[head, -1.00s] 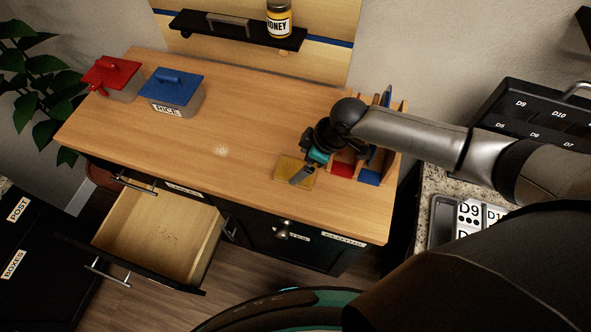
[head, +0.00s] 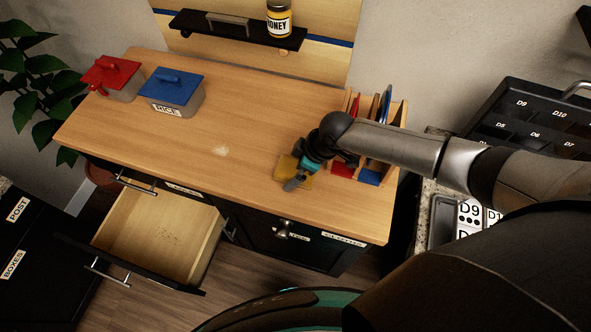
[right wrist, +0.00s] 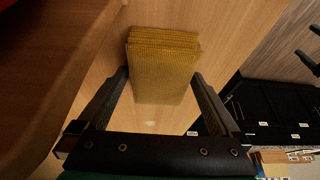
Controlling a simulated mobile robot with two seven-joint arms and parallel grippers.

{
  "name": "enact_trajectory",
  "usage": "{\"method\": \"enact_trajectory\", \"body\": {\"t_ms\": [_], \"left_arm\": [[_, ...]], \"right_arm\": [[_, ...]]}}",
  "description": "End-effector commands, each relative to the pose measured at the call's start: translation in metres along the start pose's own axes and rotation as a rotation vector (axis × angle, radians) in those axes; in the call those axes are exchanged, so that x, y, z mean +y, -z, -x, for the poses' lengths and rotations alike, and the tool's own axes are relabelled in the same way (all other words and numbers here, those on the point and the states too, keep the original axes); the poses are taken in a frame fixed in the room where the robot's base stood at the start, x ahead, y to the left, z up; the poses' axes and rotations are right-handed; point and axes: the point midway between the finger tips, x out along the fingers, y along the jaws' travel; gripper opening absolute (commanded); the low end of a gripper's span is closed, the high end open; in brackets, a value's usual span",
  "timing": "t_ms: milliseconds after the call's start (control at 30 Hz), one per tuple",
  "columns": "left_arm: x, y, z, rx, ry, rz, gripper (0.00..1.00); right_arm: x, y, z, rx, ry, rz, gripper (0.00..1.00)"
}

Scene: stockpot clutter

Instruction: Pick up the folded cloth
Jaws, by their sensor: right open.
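The folded cloth (head: 286,162) is mustard yellow and lies on the wooden worktop near its front edge. In the right wrist view the cloth (right wrist: 164,62) shows as a thick stack of several layers. My right gripper (head: 292,184) is over the cloth and partly hides it in the head view. In the right wrist view my right gripper (right wrist: 160,74) is open, with one finger on each side of the cloth's near part. Whether the fingers touch it I cannot tell. My left gripper is not in view.
A wooden rack (head: 376,132) with upright items stands close behind my right gripper. A red-lidded box (head: 112,78) and a blue-lidded box (head: 172,92) stand at the back left. A drawer (head: 150,235) hangs open below. The worktop's middle (head: 225,125) is mostly clear, with a pale patch.

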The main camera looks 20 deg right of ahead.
Motion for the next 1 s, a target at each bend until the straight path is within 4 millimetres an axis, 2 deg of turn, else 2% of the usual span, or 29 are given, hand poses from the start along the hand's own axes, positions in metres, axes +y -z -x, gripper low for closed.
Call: {"method": "enact_trajectory", "body": {"t_ms": [100,767,1000], "left_arm": [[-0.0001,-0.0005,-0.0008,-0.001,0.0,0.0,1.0],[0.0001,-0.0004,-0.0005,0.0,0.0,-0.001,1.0],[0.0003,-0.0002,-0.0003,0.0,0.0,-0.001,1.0]], "right_arm": [[-0.0002,-0.0009,-0.0021,0.0,0.0,-0.001,1.0],[-0.0001,-0.0006,-0.0014,0.0,0.0,0.0,0.26],[0.0001,-0.0002,-0.0008,0.001,0.0,0.0,0.25]]}}
